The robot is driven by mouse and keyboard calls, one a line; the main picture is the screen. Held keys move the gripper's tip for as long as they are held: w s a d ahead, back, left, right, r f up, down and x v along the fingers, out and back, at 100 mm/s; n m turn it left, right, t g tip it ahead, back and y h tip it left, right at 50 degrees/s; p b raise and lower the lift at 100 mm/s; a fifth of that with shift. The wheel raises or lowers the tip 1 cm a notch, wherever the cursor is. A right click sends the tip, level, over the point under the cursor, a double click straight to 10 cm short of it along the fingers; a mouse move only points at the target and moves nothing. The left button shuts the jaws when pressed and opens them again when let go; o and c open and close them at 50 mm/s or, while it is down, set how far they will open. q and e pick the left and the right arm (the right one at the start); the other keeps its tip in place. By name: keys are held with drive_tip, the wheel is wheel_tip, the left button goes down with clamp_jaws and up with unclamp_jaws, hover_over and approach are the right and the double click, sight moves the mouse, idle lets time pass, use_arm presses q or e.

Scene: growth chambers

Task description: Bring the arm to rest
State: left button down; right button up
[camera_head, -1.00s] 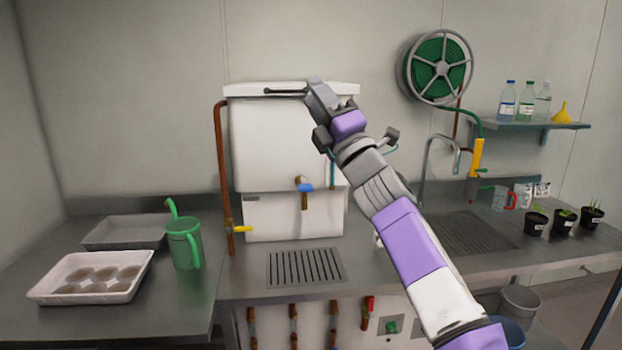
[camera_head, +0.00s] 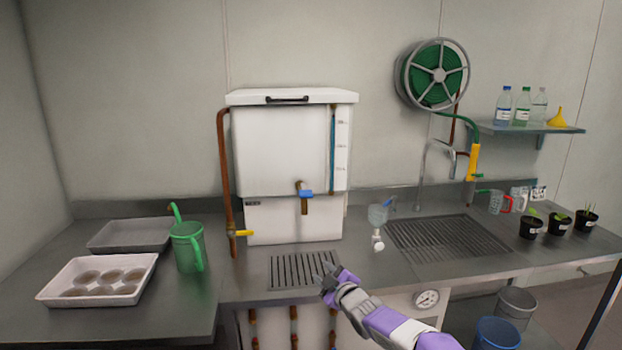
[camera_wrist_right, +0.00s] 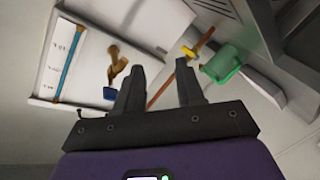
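My right arm comes in from the bottom right of the head view. Its gripper (camera_head: 328,274) is low, in front of the right end of the counter's drain grate, clear of the white tank (camera_head: 285,150). In the right wrist view the two fingers (camera_wrist_right: 160,88) stand apart with nothing between them, so the gripper is open and empty. Beyond them the wrist view shows the tank with its blue-handled tap (camera_wrist_right: 110,92) and the green watering can (camera_wrist_right: 222,64). My left gripper shows in neither view.
Several black plant pots (camera_head: 559,224) are at far right. Bins (camera_head: 497,334) stand below.

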drive_tip(key=s+d+f+m+g+h+p, duration=0.1)
drive_tip(key=s+d+f+m+g, duration=0.15)
drive_tip(key=s+f, duration=0.45)
drive_tip(key=s+d+f+m+g+h, duration=0.15)
drive_tip(key=s+f+m, duration=0.25)
drive_tip(key=f, duration=0.8)
drive_tip(key=s+d+f+m+g+p, duration=0.1)
drive_tip(key=s+f+m+g, duration=0.3)
drive_tip(key=f, duration=0.5)
drive_tip(key=s+f+m+g+p, duration=0.1)
drive_tip(key=s+f+m+g, duration=0.2)
drive_tip(key=s, duration=1.2)
drive_tip(key=s+f+m+g, duration=0.3)
drive_tip(key=s+f, duration=0.3)
drive_tip(key=s, duration=0.9)
drive_tip(key=shift+s+d+f+m+p, duration=0.3)
drive_tip(key=shift+d+f+m+p, duration=0.05)
drive_tip(key=shift+d+p, duration=0.1)
drive_tip(key=shift+o, duration=0.4)
